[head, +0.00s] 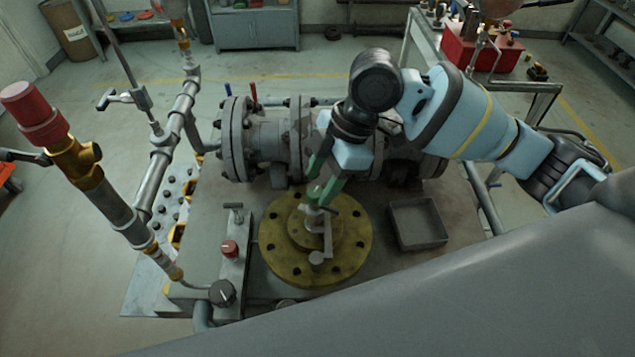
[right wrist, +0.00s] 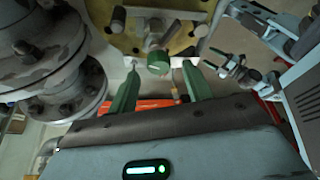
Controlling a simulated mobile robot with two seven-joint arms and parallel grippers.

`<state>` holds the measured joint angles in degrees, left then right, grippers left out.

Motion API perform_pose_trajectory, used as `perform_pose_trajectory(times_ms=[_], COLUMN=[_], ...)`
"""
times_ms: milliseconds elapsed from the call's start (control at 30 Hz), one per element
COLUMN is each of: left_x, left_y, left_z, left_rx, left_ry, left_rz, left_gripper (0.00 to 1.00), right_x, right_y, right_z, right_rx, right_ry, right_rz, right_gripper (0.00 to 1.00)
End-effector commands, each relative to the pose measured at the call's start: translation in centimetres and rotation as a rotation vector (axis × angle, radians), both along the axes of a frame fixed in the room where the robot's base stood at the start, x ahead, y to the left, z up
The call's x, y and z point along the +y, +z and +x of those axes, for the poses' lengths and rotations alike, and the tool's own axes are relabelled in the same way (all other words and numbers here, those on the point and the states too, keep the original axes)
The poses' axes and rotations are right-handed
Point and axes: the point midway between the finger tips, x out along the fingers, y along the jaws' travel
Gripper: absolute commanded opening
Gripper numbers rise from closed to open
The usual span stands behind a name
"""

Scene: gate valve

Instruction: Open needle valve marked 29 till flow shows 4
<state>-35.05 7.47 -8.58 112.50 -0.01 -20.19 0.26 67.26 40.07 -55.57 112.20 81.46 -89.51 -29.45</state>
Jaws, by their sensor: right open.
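A small valve with a green round knob (head: 314,193) stands on a yellow bolted flange (head: 274,255). In the right wrist view the knob (right wrist: 158,65) lies between the tips of my right gripper (right wrist: 160,72), with gaps on both sides. My right gripper (head: 322,178) is open, its green fingers pointing down at the knob from above. I cannot read a 29 on any valve, and no flow reading is legible. The left gripper is not in view.
Grey flanged piping (head: 265,140) runs behind the flange. An empty square tray (head: 418,222) sits to its right. A block with a red knob (head: 229,248) and a black dial (head: 222,292) is to its left. Upright pipework (head: 115,205) stands further left.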

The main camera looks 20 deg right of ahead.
Motion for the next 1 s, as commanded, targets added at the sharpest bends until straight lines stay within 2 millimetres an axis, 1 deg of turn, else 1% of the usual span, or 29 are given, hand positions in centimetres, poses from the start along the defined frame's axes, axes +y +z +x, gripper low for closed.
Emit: perform_pose_trajectory(times_ms=[100, 200, 500, 567, 800, 867, 1000], left_x=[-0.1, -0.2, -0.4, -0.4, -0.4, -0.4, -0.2], left_y=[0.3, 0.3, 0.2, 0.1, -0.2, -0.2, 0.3], left_z=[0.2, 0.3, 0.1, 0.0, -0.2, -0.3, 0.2], left_rx=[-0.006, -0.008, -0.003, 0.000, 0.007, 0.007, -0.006], left_ry=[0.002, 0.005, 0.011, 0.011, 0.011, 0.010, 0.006], left_rz=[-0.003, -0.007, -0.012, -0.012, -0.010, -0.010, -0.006], left_gripper=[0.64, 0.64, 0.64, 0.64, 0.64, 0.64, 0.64], right_x=[0.5, 0.7, 0.8, 0.8, 0.8, 0.8, 0.8], right_y=[-1.1, -1.7, -1.9, -1.9, -1.8, -1.8, -1.6], right_z=[0.0, 0.0, 0.0, 0.0, 0.0, 0.0, 0.0], right_rx=[0.000, -0.001, -0.002, -0.002, -0.002, -0.002, -0.004], right_ry=[-0.001, 0.000, -0.001, -0.001, -0.001, -0.001, -0.017], right_rz=[0.000, 0.000, 0.000, 0.000, 0.000, 0.000, 0.000], right_gripper=[0.50, 0.50, 0.50, 0.43, 0.12, 0.05, 0.05])
